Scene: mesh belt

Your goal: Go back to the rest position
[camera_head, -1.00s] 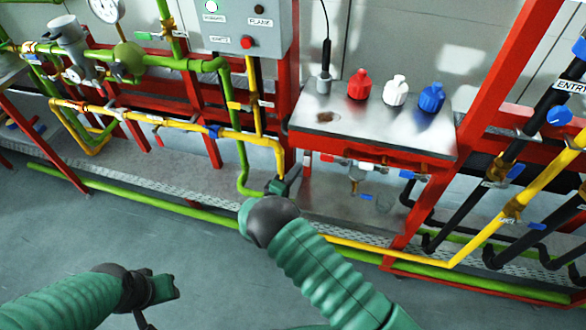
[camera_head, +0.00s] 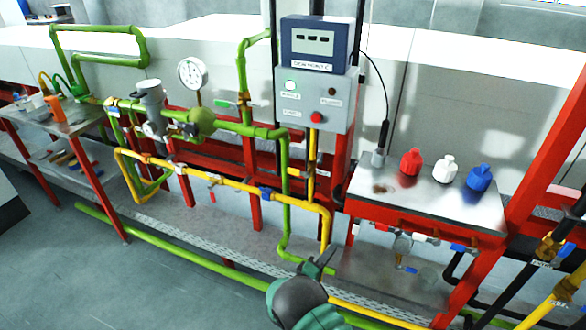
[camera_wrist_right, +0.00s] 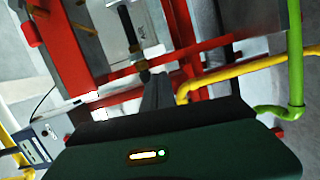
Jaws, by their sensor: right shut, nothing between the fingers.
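My right gripper (camera_head: 322,262) shows low in the head view, in front of the lower end of a yellow pipe and left of the steel table. Its fingers are together with nothing between them. In the right wrist view the closed dark fingers (camera_wrist_right: 158,90) point away from the dark green wrist housing, towards red frame bars and pipes. I cannot tell its exact distance from the pipes. My left gripper is not in view.
A steel table (camera_head: 415,200) with red, white and blue bottles stands right of centre. A control box (camera_head: 316,100) with buttons, green and yellow pipes (camera_head: 235,186) and red frames line the wall. Grey floor (camera_head: 130,285) is clear at lower left.

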